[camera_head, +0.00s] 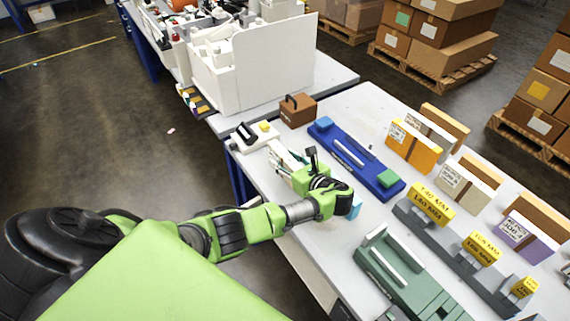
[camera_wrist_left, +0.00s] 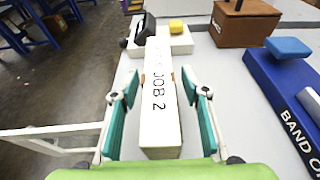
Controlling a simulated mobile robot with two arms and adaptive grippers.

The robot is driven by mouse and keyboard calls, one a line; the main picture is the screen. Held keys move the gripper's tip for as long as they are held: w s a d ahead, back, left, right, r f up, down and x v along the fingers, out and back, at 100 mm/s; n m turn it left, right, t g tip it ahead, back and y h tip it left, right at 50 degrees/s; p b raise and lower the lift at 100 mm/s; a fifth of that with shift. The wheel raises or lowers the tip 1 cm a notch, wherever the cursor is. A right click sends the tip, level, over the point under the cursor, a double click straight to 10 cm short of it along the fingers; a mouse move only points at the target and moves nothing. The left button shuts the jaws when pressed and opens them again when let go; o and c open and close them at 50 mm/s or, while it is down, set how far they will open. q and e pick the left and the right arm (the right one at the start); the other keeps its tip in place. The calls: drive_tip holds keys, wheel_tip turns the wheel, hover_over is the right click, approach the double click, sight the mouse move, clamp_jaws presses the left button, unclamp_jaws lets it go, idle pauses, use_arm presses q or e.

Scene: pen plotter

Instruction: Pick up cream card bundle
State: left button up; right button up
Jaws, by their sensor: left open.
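The cream card bundle (camera_wrist_left: 160,115) is a long pale block marked "JOB 2", lying on the table in the left wrist view. A narrow brown patch shows at its side. My left gripper (camera_wrist_left: 158,95) is open, with one teal-padded finger on each side of the block and gaps visible between pads and block. In the head view the left gripper (camera_head: 283,157) is low over the near left table edge, and its fingers and hand partly hide the bundle. My right gripper is not in view.
A white stand with a yellow block (camera_wrist_left: 176,26) is just beyond the bundle, beside a brown box (camera_head: 298,110). A blue tray (camera_head: 345,150), labelled "BAND" in the wrist view, lies to the right. A green fixture (camera_head: 415,285) and grey rack (camera_head: 445,240) stand nearer right.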

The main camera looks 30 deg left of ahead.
use_arm(q)
clamp_jaws()
drive_tip(key=shift+r, duration=0.15)
